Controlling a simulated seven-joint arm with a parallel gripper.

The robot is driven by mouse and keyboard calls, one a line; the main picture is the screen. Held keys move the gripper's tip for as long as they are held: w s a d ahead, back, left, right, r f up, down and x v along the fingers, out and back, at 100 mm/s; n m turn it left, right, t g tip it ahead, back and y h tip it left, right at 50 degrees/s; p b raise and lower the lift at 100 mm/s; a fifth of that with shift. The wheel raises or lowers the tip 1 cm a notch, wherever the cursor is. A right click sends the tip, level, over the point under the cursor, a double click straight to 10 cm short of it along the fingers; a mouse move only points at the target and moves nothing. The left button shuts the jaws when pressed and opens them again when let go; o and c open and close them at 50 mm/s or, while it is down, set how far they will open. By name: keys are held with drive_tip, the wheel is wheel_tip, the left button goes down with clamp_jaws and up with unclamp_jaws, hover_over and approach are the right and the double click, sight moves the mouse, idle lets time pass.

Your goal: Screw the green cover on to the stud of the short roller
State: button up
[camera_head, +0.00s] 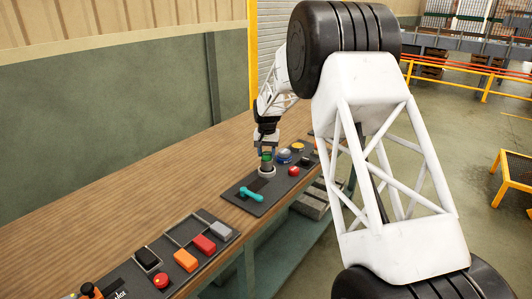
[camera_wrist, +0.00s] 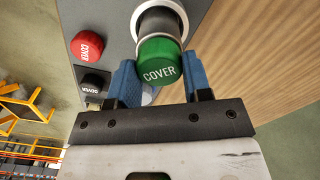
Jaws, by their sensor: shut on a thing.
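The green cover (camera_wrist: 160,62), marked COVER, sits between the blue fingers of my gripper (camera_wrist: 161,80) in the wrist view. My gripper is shut on it. Right beyond the cover is the short roller (camera_wrist: 160,8), a pale cylinder with a dark ring. The cover overlaps the roller's end, and the stud is hidden; I cannot tell whether the threads meet. In the head view my gripper (camera_head: 266,151) points down over the roller (camera_head: 267,171), with a bit of the green cover (camera_head: 267,157) showing between them.
Bare wooden bench (camera_head: 130,195) lies left.

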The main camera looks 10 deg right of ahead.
drive_tip(key=shift+a, duration=0.3)
drive_tip(key=shift+c, duration=0.5)
drive_tip(key=m, duration=0.3)
drive_tip(key=shift+a, duration=0.15)
clamp_jaws()
drive_tip(key=o, duration=0.9)
unclamp_jaws()
drive_tip(key=shift+m, duration=0.3)
drive_tip(key=shift+o, duration=1.4)
drive_tip(key=shift+d, duration=0.2)
drive_tip(key=shift+c, duration=0.6)
drive_tip(key=shift+r, duration=0.25)
drive_tip(key=shift+r, duration=2.75)
